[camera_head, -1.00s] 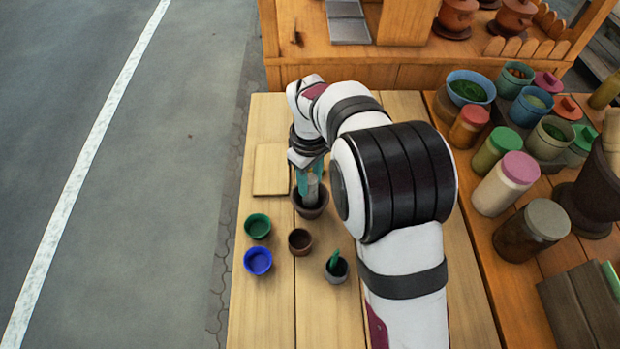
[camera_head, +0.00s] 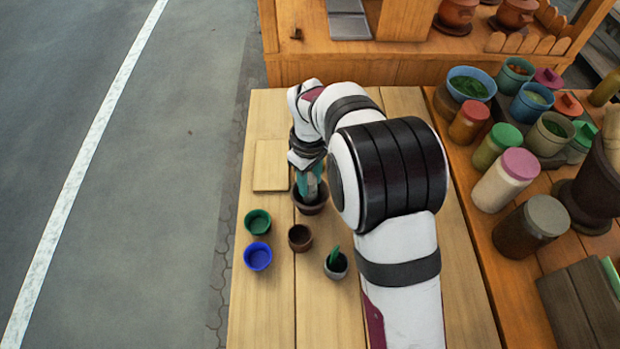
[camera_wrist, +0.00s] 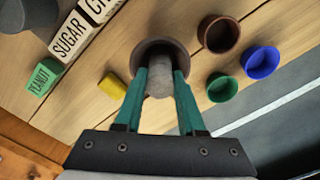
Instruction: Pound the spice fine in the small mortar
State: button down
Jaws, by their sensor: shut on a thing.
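The small brown mortar (camera_head: 313,208) stands on the pale wooden table below my gripper (camera_head: 308,182). It also shows in the wrist view (camera_wrist: 138,54). My gripper (camera_wrist: 160,76) has its two teal fingers shut on a grey pestle (camera_wrist: 159,84). The pestle points down into the mortar's mouth, and its lower end is hidden inside. The fingertips are close to the mortar's rim; I cannot tell whether they touch it. The spice inside the mortar cannot be made out.
Near the mortar stand a green bowl (camera_head: 257,222), a blue bowl (camera_head: 258,257), a brown bowl (camera_head: 300,238) and a grey cup (camera_head: 336,268) holding something green. A flat wooden board (camera_head: 271,166) lies behind left. Jars (camera_head: 507,178) crowd the right. The table's front left is clear.

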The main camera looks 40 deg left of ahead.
jog(key=shift+r, duration=0.85)
jog(key=shift+f, duration=1)
notch_tip(320, 180, up, 11)
dwell(0.5)
jog(key=shift+r, duration=0.1)
